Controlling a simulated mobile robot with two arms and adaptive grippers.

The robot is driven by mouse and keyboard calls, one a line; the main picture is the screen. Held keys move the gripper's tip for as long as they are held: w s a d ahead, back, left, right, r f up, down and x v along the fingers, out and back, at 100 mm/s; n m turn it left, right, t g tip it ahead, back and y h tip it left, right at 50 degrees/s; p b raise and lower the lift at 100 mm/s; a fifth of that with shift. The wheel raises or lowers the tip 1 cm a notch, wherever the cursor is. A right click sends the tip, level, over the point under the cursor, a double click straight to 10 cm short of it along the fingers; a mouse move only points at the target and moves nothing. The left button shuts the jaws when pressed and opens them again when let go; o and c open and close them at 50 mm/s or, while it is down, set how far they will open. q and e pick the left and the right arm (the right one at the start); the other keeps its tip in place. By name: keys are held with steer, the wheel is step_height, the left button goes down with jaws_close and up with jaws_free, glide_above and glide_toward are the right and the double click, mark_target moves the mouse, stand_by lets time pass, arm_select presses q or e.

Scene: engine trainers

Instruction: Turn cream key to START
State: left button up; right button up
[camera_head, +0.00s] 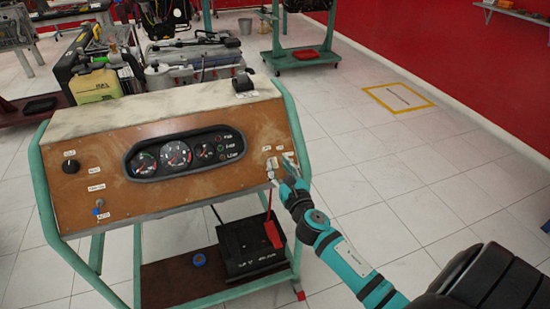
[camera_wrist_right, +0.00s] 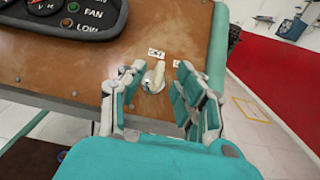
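The cream key (camera_wrist_right: 158,72) sits in a round metal lock on the brown wooden panel (camera_wrist_right: 120,55), in the right wrist view. A small white label (camera_wrist_right: 155,53) is beside it; its lettering is too small to read surely. My right gripper (camera_wrist_right: 153,88) is open, with one finger on each side of the key and a gap on both sides. In the head view the right gripper (camera_head: 285,175) is at the right end of the panel and mostly covers the key. My left gripper is not in view.
The panel carries a gauge cluster (camera_head: 185,153) and a black knob (camera_head: 71,166). A teal frame (camera_head: 60,215) holds it up, with a black battery (camera_head: 250,245) below. Another engine (camera_head: 195,60) stands behind.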

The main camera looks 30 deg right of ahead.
mark_target(276, 163)
steer(key=shift+x, duration=1.8)
jaws_close()
